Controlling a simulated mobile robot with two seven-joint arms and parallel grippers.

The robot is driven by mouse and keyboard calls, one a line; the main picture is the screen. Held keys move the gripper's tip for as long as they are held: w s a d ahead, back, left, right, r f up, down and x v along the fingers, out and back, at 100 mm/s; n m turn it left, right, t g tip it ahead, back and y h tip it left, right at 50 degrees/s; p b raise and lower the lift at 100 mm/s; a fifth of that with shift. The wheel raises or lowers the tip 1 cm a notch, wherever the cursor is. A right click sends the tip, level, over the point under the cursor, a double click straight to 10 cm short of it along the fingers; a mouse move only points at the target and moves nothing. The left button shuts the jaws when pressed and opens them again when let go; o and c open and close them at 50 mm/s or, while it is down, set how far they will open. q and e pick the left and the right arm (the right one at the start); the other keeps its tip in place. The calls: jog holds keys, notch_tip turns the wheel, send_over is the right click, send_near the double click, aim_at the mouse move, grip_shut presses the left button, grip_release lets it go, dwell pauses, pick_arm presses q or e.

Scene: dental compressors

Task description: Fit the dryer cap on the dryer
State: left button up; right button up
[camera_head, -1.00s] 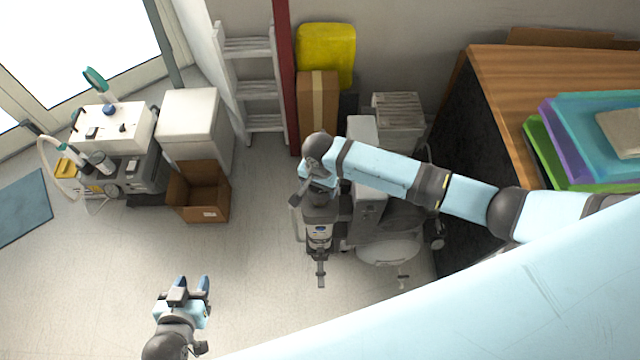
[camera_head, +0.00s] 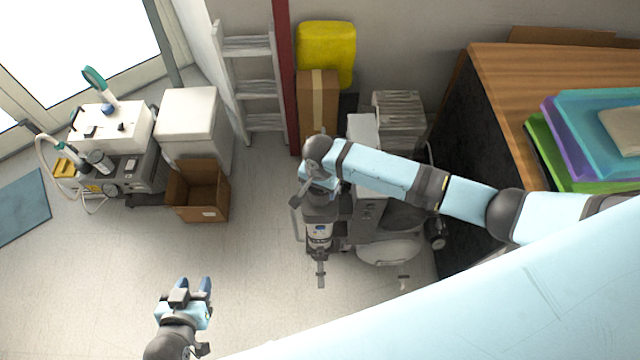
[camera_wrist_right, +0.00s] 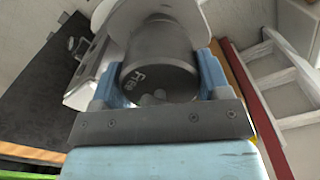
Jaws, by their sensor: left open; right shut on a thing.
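The dryer cap (camera_wrist_right: 158,72) is a dark grey cylinder with pale markings on its end, in the right wrist view. My right gripper (camera_wrist_right: 158,78) is shut on it, a blue finger on each side. My wrist covers the cap and the dryer's top there, so I cannot tell whether the cap is seated. My left gripper (camera_head: 194,284) is open and empty over the floor at lower left.
The compressor (camera_head: 388,249) with its pale rounded tank stands right of the dryer, close to the wooden-topped counter (camera_head: 560,75). An open cardboard box (camera_head: 205,198), a white box (camera_head: 190,118) and a ladder (camera_head: 248,88) stand behind left. The floor between my grippers is clear.

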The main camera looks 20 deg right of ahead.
jog(key=shift+f+b, duration=0.4)
jog(key=shift+f, duration=1)
jog(key=o, duration=1.1)
jog(key=shift+c, duration=0.2)
notch_tip(320, 180, up, 14)
jog(key=shift+f, duration=0.1)
